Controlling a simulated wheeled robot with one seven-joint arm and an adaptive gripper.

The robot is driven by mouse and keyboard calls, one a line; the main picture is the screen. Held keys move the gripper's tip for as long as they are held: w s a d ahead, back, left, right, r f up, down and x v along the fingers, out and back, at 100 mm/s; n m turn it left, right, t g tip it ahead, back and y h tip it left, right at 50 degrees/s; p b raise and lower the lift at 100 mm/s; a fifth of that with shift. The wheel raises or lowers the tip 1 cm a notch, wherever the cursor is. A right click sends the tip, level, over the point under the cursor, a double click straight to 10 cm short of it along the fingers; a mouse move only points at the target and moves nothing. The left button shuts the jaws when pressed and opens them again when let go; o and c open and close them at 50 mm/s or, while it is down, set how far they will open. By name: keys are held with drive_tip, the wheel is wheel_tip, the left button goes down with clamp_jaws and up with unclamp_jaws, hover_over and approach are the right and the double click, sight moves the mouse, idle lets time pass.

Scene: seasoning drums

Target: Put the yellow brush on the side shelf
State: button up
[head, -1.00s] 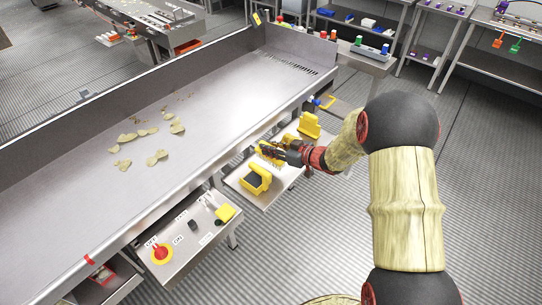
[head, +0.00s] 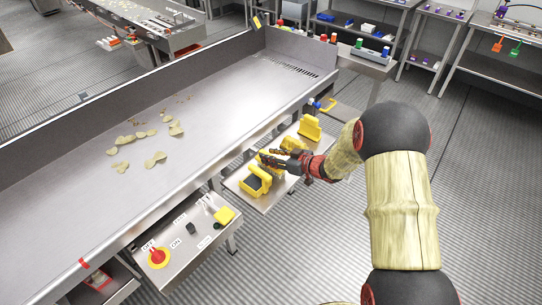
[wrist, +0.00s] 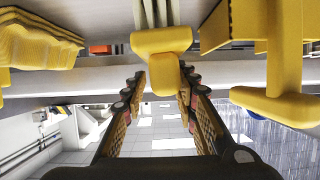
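Several yellow tools are on the low side shelf (head: 283,187) beside the steel table. A yellow piece (head: 268,158), likely the brush, lies at my fingertips between the other two; its bristles cannot be made out. My fingers partly cover the yellow piece in the head view.
A yellow scoop-like tool (head: 255,181) lies close in front of my gripper, and another yellow tool (head: 310,128) stands behind it. The steel table (head: 200,105) with chips runs along the left. A control panel (head: 190,240) juts out nearer. The floor at right is clear.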

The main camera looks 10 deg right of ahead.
drive_tip(key=shift+o, duration=0.7)
drive_tip(key=shift+s+d+r, duration=0.15)
drive_tip(key=shift+s+r, duration=0.05)
drive_tip(key=p+v, duration=0.4)
drive_tip(key=v, duration=0.7)
drive_tip(key=w+d+r+m+t+h, duration=0.1)
drive_tip(key=d+r+h, duration=0.2)
drive_tip(key=r, duration=0.3)
drive_tip(key=w+d+r+m+h, duration=0.1)
drive_tip(key=d+r+h, duration=0.15)
drive_tip(key=r, duration=0.35)
drive_tip(key=s+d+r+m+h, duration=0.1)
drive_tip(key=s+r+m+h, duration=0.1)
drive_tip(key=s+r+h, duration=0.4)
drive_tip(key=s+a+r+m+g+y, duration=0.1)
drive_tip(key=s+a, duration=0.3)
drive_tip(key=s, duration=0.5)
drive_tip(key=s+a+r+m+g+y, duration=0.1)
drive_tip(key=s+a+r+g, duration=0.1)
drive_tip(key=s, duration=0.7)
drive_tip(key=s+a+r+m+g+y, duration=0.1)
drive_tip(key=s+a+g, duration=0.2)
drive_tip(key=s+a, duration=0.3)
drive_tip(key=s, duration=0.3)
drive_tip(key=shift+s+r, duration=0.2)
drive_tip(key=shift+s, duration=0.2)
